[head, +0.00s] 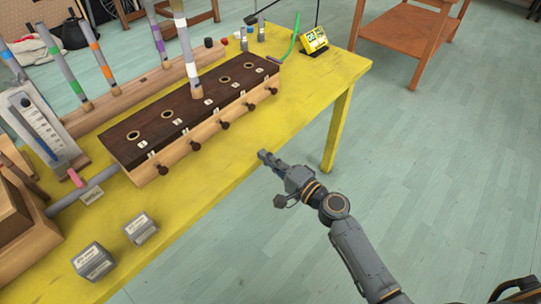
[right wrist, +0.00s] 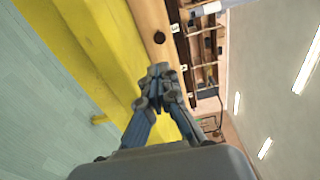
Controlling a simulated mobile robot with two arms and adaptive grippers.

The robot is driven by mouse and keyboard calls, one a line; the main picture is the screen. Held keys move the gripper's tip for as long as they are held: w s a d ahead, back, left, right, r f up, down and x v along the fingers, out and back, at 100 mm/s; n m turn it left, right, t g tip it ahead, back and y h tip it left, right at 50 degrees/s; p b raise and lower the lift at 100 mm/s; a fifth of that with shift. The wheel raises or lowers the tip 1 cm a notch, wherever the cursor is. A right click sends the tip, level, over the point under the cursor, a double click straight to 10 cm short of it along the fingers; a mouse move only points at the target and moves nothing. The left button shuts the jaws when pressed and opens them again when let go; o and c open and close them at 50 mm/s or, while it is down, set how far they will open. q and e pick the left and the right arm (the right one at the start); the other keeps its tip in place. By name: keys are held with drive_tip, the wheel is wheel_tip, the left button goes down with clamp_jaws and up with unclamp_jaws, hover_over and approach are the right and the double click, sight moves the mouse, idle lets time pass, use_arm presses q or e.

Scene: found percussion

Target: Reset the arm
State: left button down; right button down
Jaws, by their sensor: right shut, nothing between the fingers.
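My right gripper (head: 268,158) is shut and empty, just off the front edge of the yellow table (head: 262,140) in the head view. It also shows in the right wrist view (right wrist: 157,76), its fingertips together, with the yellow table edge and the wooden instrument's knobbed front behind them. My right arm reaches up from the lower right corner of the head view. My left gripper is in neither view.
A wooden box with a dark top (head: 180,115) and several pegs stands on the table. Two grey blocks (head: 94,262) (head: 141,229) sit near the front left. A yellow-green device (head: 314,40) is at the far corner. Open floor (head: 440,170) lies to the right.

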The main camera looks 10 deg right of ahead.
drive_tip(key=s+d+f+n+g+h+p, duration=0.15)
drive_tip(key=s+f, duration=0.35)
drive_tip(key=f, duration=0.6)
drive_tip(key=s+d+f+n+g+h, duration=0.25)
drive_tip(key=s+f, duration=0.25)
drive_tip(key=f, duration=0.5)
drive_tip(key=s+d+f+n+g+h+p, duration=0.1)
drive_tip(key=s+d+f+g+h, duration=0.3)
drive_tip(key=f, duration=0.7)
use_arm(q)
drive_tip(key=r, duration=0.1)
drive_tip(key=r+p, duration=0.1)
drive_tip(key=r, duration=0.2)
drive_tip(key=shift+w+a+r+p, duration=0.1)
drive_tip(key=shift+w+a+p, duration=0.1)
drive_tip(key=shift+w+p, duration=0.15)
use_arm(e)
drive_tip(key=s+d+f+n+g, duration=0.2)
drive_tip(key=s+f+n, duration=0.1)
drive_tip(key=s, duration=0.8)
drive_tip(key=s+d+f+n+g+h, duration=0.1)
drive_tip(key=s+d+f+n+g, duration=0.1)
drive_tip(key=s+f, duration=0.4)
drive_tip(key=s+d+f+n+g+h, duration=0.1)
drive_tip(key=s+f, duration=0.4)
drive_tip(key=s, duration=1.2)
drive_tip(key=d+n+g, duration=0.1)
drive_tip(key=n, duration=0.1)
drive_tip(key=shift+d+n, duration=0.35)
drive_tip(key=shift+n, duration=0.05)
